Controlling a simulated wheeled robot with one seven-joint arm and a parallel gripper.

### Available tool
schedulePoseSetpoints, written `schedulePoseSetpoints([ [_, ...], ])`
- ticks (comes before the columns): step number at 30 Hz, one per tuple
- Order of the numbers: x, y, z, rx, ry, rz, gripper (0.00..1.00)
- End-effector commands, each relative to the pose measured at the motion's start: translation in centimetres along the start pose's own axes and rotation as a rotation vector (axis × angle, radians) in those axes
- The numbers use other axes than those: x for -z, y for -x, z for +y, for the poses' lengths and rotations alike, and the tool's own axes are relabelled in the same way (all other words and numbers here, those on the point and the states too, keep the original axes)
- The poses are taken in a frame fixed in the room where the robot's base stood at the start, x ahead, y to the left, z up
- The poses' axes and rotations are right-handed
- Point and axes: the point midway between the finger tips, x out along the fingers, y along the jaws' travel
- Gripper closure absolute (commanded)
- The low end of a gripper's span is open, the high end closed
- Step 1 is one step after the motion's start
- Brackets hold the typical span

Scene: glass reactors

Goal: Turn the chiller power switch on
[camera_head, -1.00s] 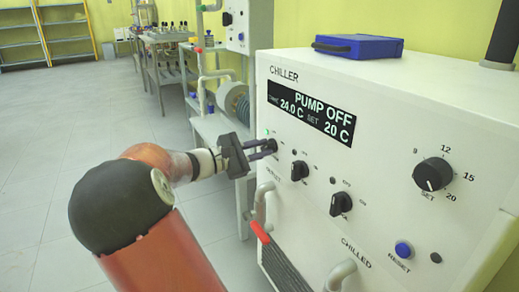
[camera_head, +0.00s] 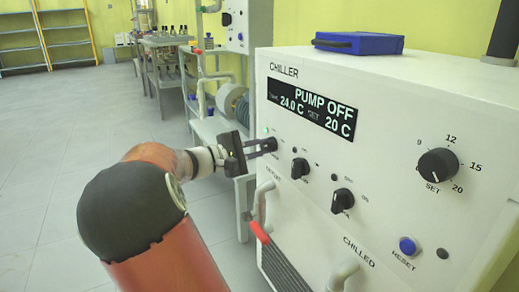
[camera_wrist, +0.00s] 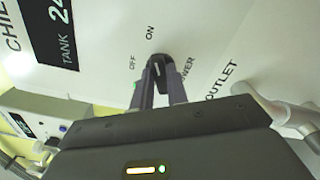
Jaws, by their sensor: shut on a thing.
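The white chiller (camera_head: 390,110) stands at the right in the head view. Its display (camera_head: 310,110) reads PUMP OFF, 24.0 C and SET 20 C. My gripper (camera_head: 274,145) points at the left part of its front panel. In the wrist view, the fingers of my gripper (camera_wrist: 160,88) are shut on the dark power switch knob (camera_wrist: 158,62). ON and OFF labels sit above and left of the knob, and POWER to its right. A pale mark shows on the knob; its exact setting is hard to tell. In the head view my fingers hide the knob.
Two more black knobs (camera_head: 300,168) (camera_head: 342,201), a larger SET dial (camera_head: 437,172) and a blue RESET button (camera_head: 407,246) are on the panel. A red-handled pipe (camera_head: 260,228) juts out below my gripper. A blue case (camera_head: 358,43) lies on top.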

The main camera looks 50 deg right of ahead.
Motion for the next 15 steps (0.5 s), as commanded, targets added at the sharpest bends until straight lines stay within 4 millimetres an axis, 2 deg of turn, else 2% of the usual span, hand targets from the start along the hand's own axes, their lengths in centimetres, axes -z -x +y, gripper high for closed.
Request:
schedulePoseSetpoints([
  [1,0.09,0.08,-0.06,0.001,0.000,0.003,0.83],
  [6,0.07,0.06,-0.05,0.001,0.001,0.002,0.63],
  [15,0.05,0.27,0.01,0.000,0.002,0.002,0.63],
])
